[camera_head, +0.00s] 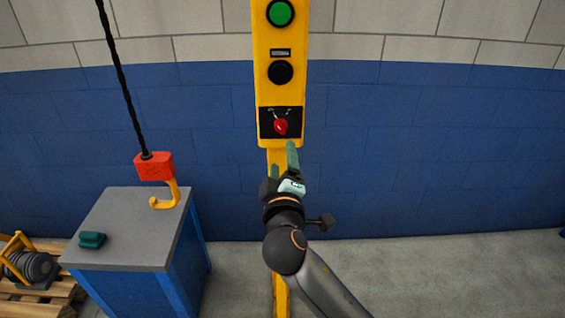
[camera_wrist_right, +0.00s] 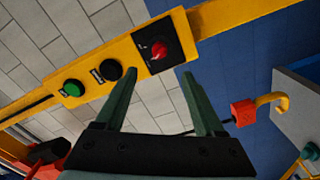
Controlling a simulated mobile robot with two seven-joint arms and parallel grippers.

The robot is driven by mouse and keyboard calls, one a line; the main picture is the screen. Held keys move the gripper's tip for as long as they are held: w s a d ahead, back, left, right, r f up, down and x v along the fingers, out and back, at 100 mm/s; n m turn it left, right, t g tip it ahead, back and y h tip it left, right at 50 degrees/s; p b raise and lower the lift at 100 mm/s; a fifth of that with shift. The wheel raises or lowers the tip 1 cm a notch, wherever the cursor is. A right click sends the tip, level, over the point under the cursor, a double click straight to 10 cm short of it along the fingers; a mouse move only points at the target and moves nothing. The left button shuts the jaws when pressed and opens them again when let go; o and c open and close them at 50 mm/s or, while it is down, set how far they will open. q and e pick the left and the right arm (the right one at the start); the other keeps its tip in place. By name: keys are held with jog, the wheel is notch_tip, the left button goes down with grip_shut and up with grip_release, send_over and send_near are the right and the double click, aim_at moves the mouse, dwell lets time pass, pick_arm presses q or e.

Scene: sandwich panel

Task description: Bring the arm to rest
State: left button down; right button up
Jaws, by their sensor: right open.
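My right arm comes up from the bottom right in the head view. My right gripper (camera_head: 284,160) is open and empty, just below the control box of a yellow post. In the right wrist view its two green fingers (camera_wrist_right: 160,105) stand apart with nothing between them. The yellow control panel (camera_head: 264,90) carries a green button (camera_head: 280,13), a black button (camera_head: 281,72) and a red knob (camera_head: 281,126) on a black plate. The red knob (camera_wrist_right: 159,50) also shows in the right wrist view, beyond the fingertips. Whether a fingertip touches the panel I cannot tell. My left gripper is not in view.
A grey-topped blue cabinet (camera_head: 129,225) stands at the left with a small green block (camera_head: 92,240) on it. A red hoist block with a yellow hook (camera_head: 155,167) hangs by a black cable above it. A pallet (camera_head: 62,295) is at lower left. Floor at right is clear.

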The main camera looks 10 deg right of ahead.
jog(key=shift+f, duration=0.1)
jog(key=s+f+m+g+y+p, duration=0.15)
jog(key=s+f, duration=0.25)
jog(key=f, duration=0.6)
jog(key=s+f+g+y, duration=0.2)
jog(key=s+f+g, duration=0.1)
jog(key=f, duration=0.6)
jog(key=s+d+f+m+g+y, duration=0.1)
jog(key=s+d+f+m+g, duration=0.1)
jog(key=s+f, duration=0.5)
jog(key=s+d+f+m+g+y+p, duration=0.1)
jog(key=s+d+f+m, duration=0.2)
jog(key=s+f, duration=0.5)
jog(key=s+m, duration=0.1)
jog(key=s, duration=0.5)
jog(key=shift+d+g, duration=0.15)
jog(key=shift+g, duration=0.2)
